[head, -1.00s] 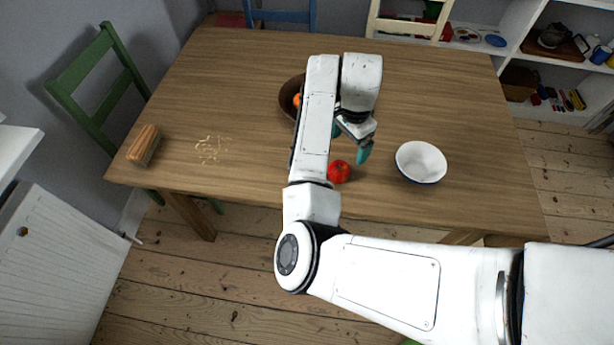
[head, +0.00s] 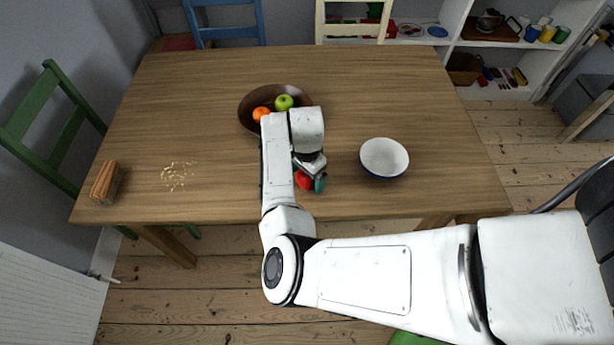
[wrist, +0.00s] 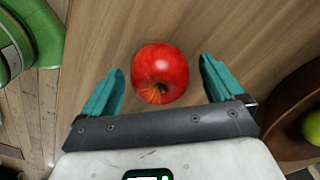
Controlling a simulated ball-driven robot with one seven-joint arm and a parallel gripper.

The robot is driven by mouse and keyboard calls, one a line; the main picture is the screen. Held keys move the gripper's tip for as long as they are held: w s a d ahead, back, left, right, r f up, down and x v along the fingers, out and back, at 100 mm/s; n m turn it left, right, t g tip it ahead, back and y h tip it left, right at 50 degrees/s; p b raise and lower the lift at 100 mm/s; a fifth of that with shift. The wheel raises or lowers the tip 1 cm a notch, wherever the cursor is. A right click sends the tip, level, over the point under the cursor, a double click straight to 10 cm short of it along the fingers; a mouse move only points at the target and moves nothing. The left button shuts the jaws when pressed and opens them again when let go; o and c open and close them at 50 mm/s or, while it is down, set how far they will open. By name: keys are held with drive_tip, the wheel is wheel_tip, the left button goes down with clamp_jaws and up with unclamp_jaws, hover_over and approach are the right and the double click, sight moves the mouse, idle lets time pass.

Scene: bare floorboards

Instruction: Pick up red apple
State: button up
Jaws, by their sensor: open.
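The red apple (head: 304,181) lies on the wooden table (head: 350,90) near its front edge, partly hidden by my gripper in the head view. In the wrist view the apple (wrist: 160,73) sits between and just ahead of the two teal fingers of my gripper (wrist: 160,80). The gripper is open, with a gap on both sides of the apple. In the head view the gripper (head: 308,180) is down at the apple, and one teal finger shows on its right side.
A brown bowl (head: 246,112) with a green apple (head: 284,102) and an orange (head: 261,113) stands behind my arm. A white bowl (head: 384,158) is to the right. A brush (head: 107,182) and crumbs (head: 177,175) are at the left. Chairs stand around the table.

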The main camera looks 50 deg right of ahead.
drive_tip(key=shift+f, duration=0.15)
drive_tip(key=c, duration=1.1)
